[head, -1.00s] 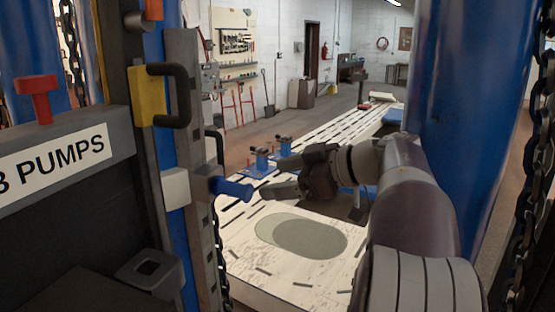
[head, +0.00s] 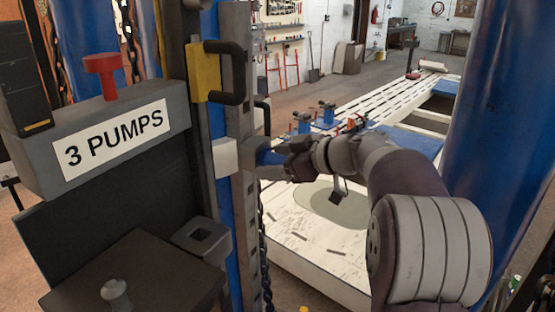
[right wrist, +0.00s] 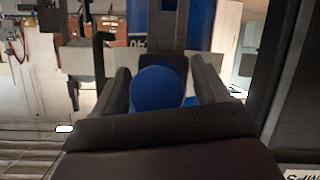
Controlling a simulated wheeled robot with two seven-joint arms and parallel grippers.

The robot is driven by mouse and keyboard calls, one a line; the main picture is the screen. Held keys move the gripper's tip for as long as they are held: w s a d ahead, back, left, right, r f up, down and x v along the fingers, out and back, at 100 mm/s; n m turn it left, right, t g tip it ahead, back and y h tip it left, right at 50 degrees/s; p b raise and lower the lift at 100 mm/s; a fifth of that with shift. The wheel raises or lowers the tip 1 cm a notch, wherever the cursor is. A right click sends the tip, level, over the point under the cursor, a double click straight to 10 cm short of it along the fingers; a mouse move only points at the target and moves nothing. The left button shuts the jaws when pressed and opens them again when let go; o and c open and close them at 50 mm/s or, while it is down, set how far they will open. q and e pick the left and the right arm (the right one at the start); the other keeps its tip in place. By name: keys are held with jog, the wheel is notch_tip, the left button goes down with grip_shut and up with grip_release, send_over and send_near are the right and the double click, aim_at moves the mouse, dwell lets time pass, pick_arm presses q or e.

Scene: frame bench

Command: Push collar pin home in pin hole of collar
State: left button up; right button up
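The blue collar pin (head: 268,158) sticks out sideways to the right from the upright holed post, beside a pale block (head: 225,155) that I take to be part of the collar. The pin hole itself is hidden. My right gripper (head: 282,160) is at the outer end of the pin. In the right wrist view the round blue pin end (right wrist: 158,88) sits between the two fingers of the right gripper (right wrist: 160,85), which look open, with a small gap at the right finger. My left gripper is not in view.
A yellow bracket with a black handle (head: 228,72) is above the pin on the post. A box labelled 3 PUMPS (head: 115,140) stands at the left. A chain (head: 264,250) hangs below, and a large blue column (head: 500,110) stands at the right. A pale slotted bench (head: 320,245) lies behind.

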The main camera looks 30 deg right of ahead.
jog(key=shift+s+a+r, duration=0.1)
jog(key=shift+s+a, duration=0.05)
jog(key=c, duration=0.9)
jog(key=shift+c, duration=1)
jog(key=shift+w+d, duration=0.2)
jog(key=shift+d, duration=0.1)
jog(key=shift+s+a, duration=0.1)
jog(key=shift+a, duration=0.1)
jog(key=shift+p, duration=0.45)
jog(key=o, duration=1.3)
jog(key=shift+d, duration=0.15)
jog(key=shift+a, duration=0.2)
